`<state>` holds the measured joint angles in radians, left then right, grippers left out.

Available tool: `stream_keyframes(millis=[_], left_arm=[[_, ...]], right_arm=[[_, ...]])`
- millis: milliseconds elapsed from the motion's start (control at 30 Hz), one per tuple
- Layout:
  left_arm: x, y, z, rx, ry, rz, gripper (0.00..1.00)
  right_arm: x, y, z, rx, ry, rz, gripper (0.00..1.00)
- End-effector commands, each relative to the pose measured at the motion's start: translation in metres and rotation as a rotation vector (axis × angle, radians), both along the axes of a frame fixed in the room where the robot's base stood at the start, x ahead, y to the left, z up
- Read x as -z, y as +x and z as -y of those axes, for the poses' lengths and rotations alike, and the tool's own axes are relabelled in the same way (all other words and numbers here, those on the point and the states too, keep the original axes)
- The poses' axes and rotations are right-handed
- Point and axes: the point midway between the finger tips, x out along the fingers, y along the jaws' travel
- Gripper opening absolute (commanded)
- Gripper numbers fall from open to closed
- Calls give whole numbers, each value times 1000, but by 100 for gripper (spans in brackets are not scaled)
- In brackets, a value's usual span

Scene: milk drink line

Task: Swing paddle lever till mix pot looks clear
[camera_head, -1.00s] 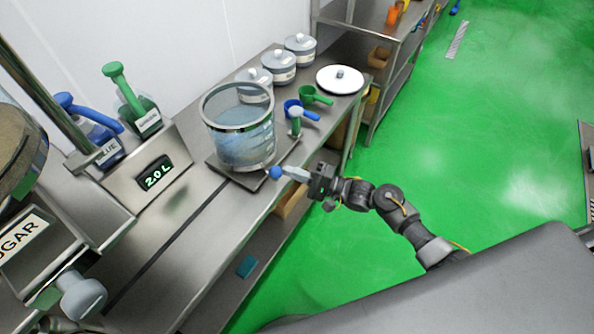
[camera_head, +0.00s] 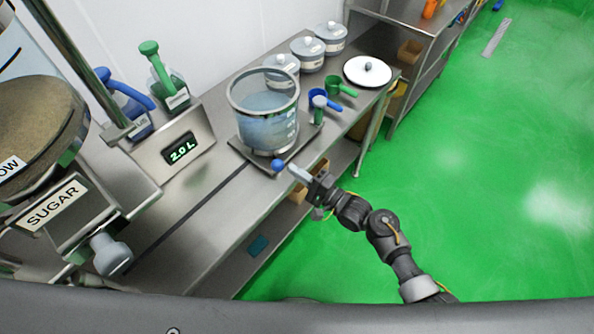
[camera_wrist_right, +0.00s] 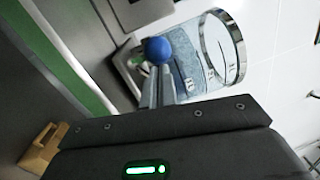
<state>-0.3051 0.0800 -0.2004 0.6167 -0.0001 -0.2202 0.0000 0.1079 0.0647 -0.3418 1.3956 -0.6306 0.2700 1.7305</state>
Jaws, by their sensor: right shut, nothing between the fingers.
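The mix pot (camera_head: 262,128) is a clear cylinder with a metal rim, standing on a dark plate. It holds pale blue, cloudy liquid; it also shows in the right wrist view (camera_wrist_right: 222,50). The paddle lever shows as a blue ball knob (camera_head: 278,165) at the pot's front base, large in the wrist view (camera_wrist_right: 157,50). My right gripper (camera_head: 292,170) is shut and empty, its fingertips right at the knob. I cannot tell whether they touch it. The rest of the lever is mostly hidden. My left gripper is not in view.
A 2.0 L display (camera_head: 181,148) and a sugar hopper (camera_head: 50,206) stand left. Blue (camera_head: 322,101) and green (camera_head: 338,87) scoops lie right of the pot. Lidded jars (camera_head: 307,51) and a white lid (camera_head: 367,71) sit behind. Green floor is open at right.

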Motion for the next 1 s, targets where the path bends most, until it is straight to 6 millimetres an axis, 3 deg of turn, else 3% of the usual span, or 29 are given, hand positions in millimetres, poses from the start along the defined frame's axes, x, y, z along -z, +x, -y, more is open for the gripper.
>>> stream_keyframes(millis=[200, 600, 1000], left_arm=[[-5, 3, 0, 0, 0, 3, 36], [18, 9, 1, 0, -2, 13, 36], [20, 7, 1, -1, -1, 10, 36]], right_arm=[[7, 2, 36, -2, -4, 0, 0], [21, -53, 94, -6, -2, -1, 0], [20, -64, 107, -6, 0, 1, 0]])
